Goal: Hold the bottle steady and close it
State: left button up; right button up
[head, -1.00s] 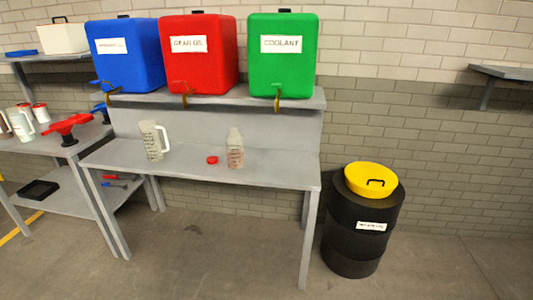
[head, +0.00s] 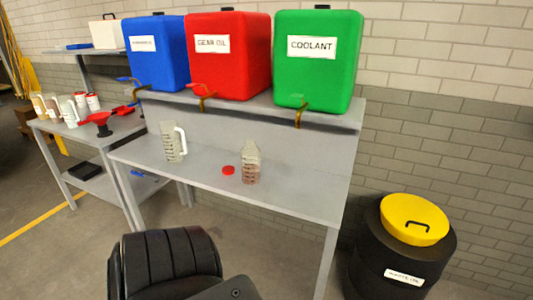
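A clear bottle (head: 250,163) with dark markings stands upright on the grey workbench (head: 300,197). It has reddish-brown content in its lower part, and its neck has no cap on it. A red cap (head: 228,170) lies on the bench just left of the bottle, apart from it. Neither gripper shows in the head view. A black part of my own body fills the bottom centre, in front of the bench.
A measuring jug (head: 173,143) stands left of the cap. Blue (head: 155,52), red (head: 229,52) and green (head: 318,60) containers with taps sit on the shelf above. A black drum (head: 403,245) with a yellow lid (head: 414,219) stands right of the bench. The bench right of the bottle is clear.

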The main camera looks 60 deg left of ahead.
aim_at(250, 152)
jog(key=u, duration=0.2)
jog(key=i, duration=0.8)
jog(key=u, duration=1.1)
jog(key=i, duration=0.4)
jog(key=u, duration=0.45)
